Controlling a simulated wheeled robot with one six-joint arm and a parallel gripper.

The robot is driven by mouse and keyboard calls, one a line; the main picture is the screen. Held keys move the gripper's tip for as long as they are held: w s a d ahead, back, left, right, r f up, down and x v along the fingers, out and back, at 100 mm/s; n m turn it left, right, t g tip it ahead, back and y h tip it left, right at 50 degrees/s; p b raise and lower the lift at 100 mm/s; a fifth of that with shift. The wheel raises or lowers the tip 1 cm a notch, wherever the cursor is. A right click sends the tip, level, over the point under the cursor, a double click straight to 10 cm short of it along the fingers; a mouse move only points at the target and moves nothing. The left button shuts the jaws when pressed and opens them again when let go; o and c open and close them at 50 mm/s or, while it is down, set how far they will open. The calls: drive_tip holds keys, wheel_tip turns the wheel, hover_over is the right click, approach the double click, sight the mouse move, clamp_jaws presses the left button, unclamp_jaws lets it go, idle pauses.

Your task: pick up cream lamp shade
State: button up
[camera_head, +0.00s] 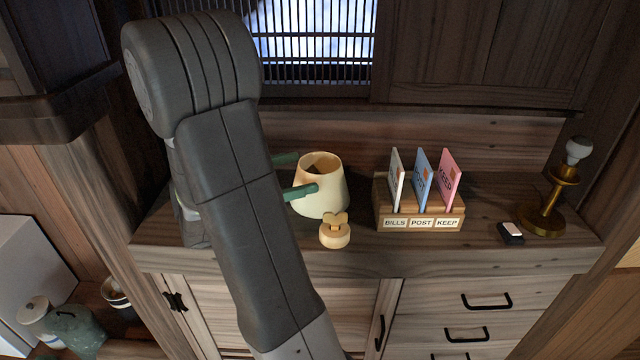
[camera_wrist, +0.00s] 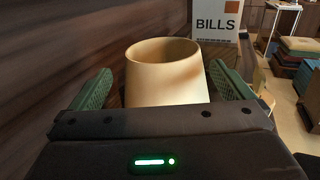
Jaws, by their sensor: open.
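The cream lamp shade (camera_head: 322,188) stands upright on the wooden cabinet top, wide end down and open at the top. In the wrist view the shade (camera_wrist: 166,75) sits ahead of my gripper (camera_wrist: 168,90), between its two green fingers. The gripper is open, with gaps seen between shade and fingers in the wrist view. In the head view the green fingertips of my gripper (camera_head: 296,174) are at the shade's left side, one behind and one in front. My arm hides the rest of the gripper there.
A small wooden piece with a heart-shaped top (camera_head: 335,232) stands just in front of the shade. To the right are a letter holder (camera_head: 420,212), a small black box (camera_head: 510,234) and a brass lamp base with bulb (camera_head: 546,212). A wooden wall (camera_head: 440,140) rises behind.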

sight(338, 163)
drive_tip(key=shift+x, duration=2.8)
drive_tip(key=shift+s+r, duration=0.15)
drive_tip(key=c, duration=0.8)
